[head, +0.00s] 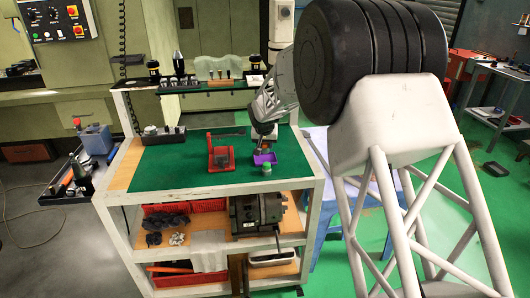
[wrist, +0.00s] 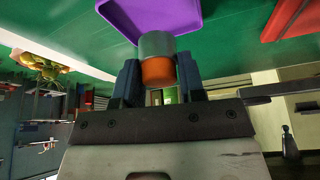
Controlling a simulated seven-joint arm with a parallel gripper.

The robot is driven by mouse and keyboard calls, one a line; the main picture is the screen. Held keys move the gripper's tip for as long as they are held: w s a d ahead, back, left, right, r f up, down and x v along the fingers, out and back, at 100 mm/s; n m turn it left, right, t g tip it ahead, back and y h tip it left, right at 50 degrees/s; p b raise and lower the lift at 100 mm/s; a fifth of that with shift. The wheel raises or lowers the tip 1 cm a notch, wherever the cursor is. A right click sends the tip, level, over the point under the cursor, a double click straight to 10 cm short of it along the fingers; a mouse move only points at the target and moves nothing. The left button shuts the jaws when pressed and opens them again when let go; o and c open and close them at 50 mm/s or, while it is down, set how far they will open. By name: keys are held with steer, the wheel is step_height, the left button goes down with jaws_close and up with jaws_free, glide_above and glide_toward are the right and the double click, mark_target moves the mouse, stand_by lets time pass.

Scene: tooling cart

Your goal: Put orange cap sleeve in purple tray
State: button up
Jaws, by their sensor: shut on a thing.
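My gripper (head: 263,139) is above the green cart top, just over the back of the purple tray (head: 265,158). In the wrist view, the two dark fingers of my gripper (wrist: 160,82) are shut on the orange cap sleeve (wrist: 158,71), one finger on each side. A grey-green cylindrical part (wrist: 157,45) shows directly beyond the orange; I cannot tell whether it is joined to it. The purple tray also shows at the top of the wrist view (wrist: 190,12). In the head view the sleeve is only a small orange patch at the fingers.
A small green-topped cylinder (head: 266,170) stands in front of the purple tray. A red holder (head: 222,164) stands to its left. A dark rack (head: 164,135) is at the back left, and a raised shelf (head: 205,87) with tool holders runs behind. The front left of the green mat is clear.

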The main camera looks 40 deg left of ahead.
mark_target(265, 147)
steer(key=shift+f, duration=1.85)
steer(key=shift+f, duration=0.1)
steer(key=o, duration=1)
steer(key=v, duration=1.2)
